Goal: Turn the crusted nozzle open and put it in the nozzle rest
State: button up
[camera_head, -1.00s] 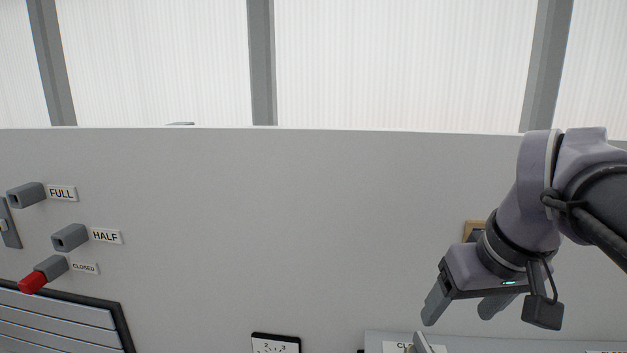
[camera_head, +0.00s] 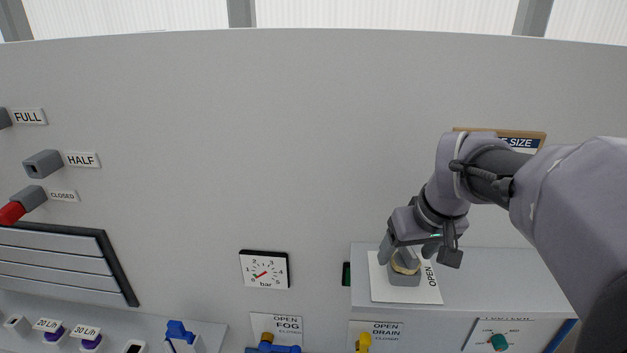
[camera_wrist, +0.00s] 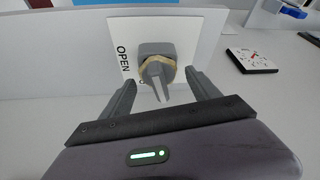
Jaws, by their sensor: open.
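The crusted nozzle (camera_head: 405,268) is a grey piece with a tan crusted ring, standing on a white card marked OPEN (camera_head: 427,291) on top of a grey cabinet. In the wrist view the nozzle (camera_wrist: 156,70) shows a narrow grey lever pointing toward me, and its tan ring is around the base. My gripper (camera_head: 409,258) is at the nozzle from above. In the wrist view my gripper's two fingers (camera_wrist: 160,92) are apart, one on each side of the lever, with gaps. I cannot make out a nozzle rest.
A pressure gauge (camera_head: 264,269) hangs on the wall to the left. Below are a blue FOG valve (camera_head: 281,348), a yellow DRAIN valve (camera_head: 363,343) and a teal knob (camera_head: 499,342).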

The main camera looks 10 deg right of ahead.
grip_shut()
jog(key=n, duration=0.2)
jog(key=n+y+p, duration=0.1)
jog(key=n, duration=0.1)
jog(key=shift+d+r+y, duration=0.1)
jog(key=shift+r+y, duration=0.05)
jog(key=shift+y, duration=0.15)
jog(key=n+y+p, duration=0.1)
jog(key=n, duration=0.2)
jog(key=shift+g, duration=0.3)
jog(key=shift+n+p, duration=0.65)
jog(key=shift+n, duration=0.05)
jog(key=n+g+y+p, duration=0.1)
jog(key=n+p, duration=0.1)
jog(key=n, duration=0.1)
jog(key=shift+n+g+y, duration=0.3)
jog(key=shift+n+g, duration=0.1)
jog(key=shift+n, duration=0.6)
